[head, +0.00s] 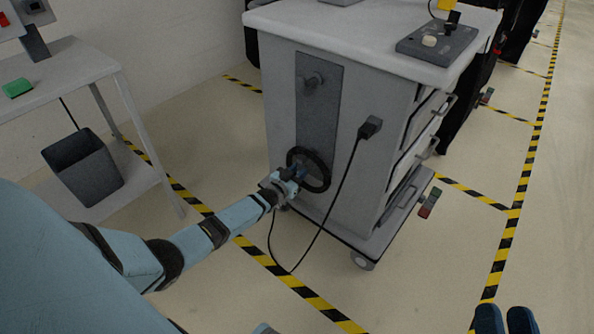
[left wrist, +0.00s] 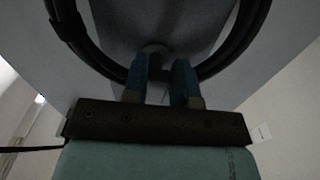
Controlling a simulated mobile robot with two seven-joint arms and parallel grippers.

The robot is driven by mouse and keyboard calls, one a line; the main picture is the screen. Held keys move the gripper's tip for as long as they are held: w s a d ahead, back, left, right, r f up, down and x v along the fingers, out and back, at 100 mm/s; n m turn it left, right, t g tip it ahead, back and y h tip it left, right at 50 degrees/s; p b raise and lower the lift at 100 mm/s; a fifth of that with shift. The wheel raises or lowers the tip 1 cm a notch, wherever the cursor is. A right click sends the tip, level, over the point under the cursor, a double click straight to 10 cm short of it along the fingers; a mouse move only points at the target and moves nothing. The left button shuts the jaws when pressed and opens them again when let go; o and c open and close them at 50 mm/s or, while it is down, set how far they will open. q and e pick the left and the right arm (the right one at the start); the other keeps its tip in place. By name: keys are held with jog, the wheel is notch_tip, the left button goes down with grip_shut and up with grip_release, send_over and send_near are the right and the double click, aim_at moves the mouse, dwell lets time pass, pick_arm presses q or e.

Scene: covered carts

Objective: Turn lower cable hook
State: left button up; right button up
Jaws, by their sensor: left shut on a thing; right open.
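A grey cart (head: 385,85) stands in the middle of the head view, with a dark vertical panel (head: 318,118) on its side. A grey upper hook (head: 313,80) sits high on the panel. A coiled black cable (head: 326,165) hangs low on the panel, and its loop also shows in the left wrist view (left wrist: 88,52). My left gripper (head: 298,172) is at the coil, its blue fingers (left wrist: 160,75) shut on the lower hook (left wrist: 157,50). The fingers and coil hide most of that hook. My right gripper (head: 505,318) is open and empty at the bottom right.
A black plug (head: 370,127) sits on the cart's side, its cord drooping to the floor. A side table (head: 75,65) with a green block (head: 17,88) and a dark bin (head: 83,170) stands at left. Striped tape (head: 507,235) marks open floor at right.

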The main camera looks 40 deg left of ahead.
pick_arm(q)
jog(key=shift+d+n, duration=0.15)
jog(key=shift+n, duration=0.35)
jog(key=o, duration=0.9)
